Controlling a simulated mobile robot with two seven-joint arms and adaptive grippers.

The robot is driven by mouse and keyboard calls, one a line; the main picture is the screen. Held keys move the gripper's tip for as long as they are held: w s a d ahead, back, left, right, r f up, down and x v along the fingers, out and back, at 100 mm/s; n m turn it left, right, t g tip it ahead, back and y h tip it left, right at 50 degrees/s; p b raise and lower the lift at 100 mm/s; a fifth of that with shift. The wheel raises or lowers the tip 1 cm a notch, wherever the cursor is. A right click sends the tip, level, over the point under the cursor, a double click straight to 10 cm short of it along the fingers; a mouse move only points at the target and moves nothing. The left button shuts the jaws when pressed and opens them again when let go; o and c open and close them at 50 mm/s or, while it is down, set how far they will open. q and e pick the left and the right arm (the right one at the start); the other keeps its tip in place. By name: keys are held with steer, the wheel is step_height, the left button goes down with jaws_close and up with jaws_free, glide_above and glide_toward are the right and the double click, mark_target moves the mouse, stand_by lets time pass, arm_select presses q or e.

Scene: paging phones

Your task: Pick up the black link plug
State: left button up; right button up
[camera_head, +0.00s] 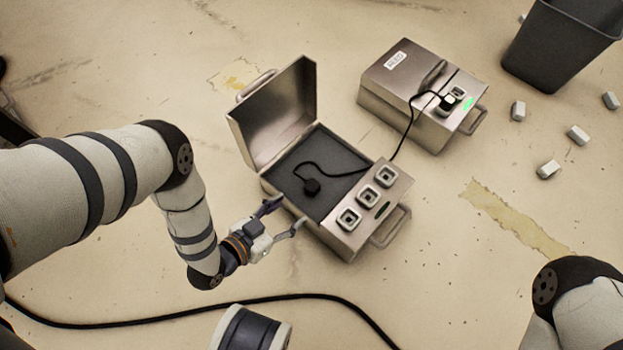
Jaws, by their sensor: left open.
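The black link plug (312,187) lies on the dark lining inside the open metal case (350,238). Its thin black cord curves right across the lining and over to the second, closed metal case (408,88). There, another black plug (447,102) sits at a socket beside a lit green strip. My left gripper (287,215) is open and empty at the near left edge of the open case, below and left of the link plug and apart from it. My right arm shows at the lower right; its gripper is out of view.
The open case's lid (278,112) stands up at its back left. Three square sockets (367,197) line its right panel. A dark bin (560,45) and several small pale blocks (549,169) are at the upper right. A thick black cable (270,299) crosses the floor in front.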

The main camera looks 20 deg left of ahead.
mark_target(313, 184)
arm_select(q)
steer(key=shift+t, duration=0.4)
steer(key=b+x, duration=0.2)
steer(key=x, duration=0.2)
steer(key=a+b+x, duration=0.1)
steer(key=b+x, duration=0.1)
steer(key=x, duration=0.2)
steer(key=b+x, duration=0.2)
steer(key=x, duration=0.3)
steer(key=shift+w+a, duration=0.35)
steer(key=shift+w, duration=0.2)
jaws_close()
arm_select(e)
steer(key=shift+g, duration=0.4)
steer(key=f, duration=0.5)
steer(key=shift+s+a, duration=0.25)
steer(key=shift+s, duration=0.15)
